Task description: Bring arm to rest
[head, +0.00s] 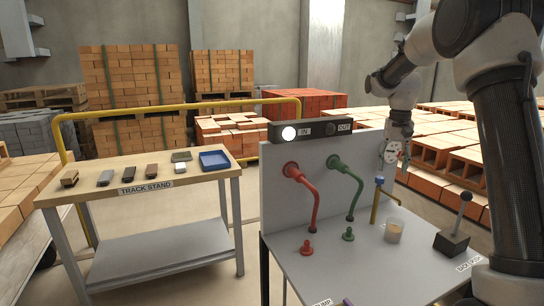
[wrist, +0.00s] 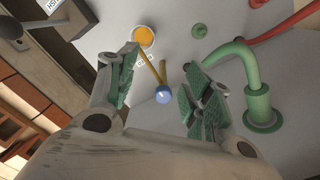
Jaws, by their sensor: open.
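My arm reaches in from the right in the head view and bends down over the bench (head: 345,260). My gripper (wrist: 162,68) shows clearly in the wrist view, with its two green-padded fingers spread apart. Nothing is held between the pads. A blue knob (wrist: 163,96) on a yellow stem shows between the fingers, apart from both. In the head view, the same blue knob (head: 379,181) stands upright on its yellow stem, below the end of my arm. The fingers are hard to make out in the head view.
A red pipe (head: 305,190) and a green pipe (head: 354,190) curve from the grey panel (head: 275,185). The track stand (head: 120,180) at left holds several small pieces and a blue tray (head: 215,160).

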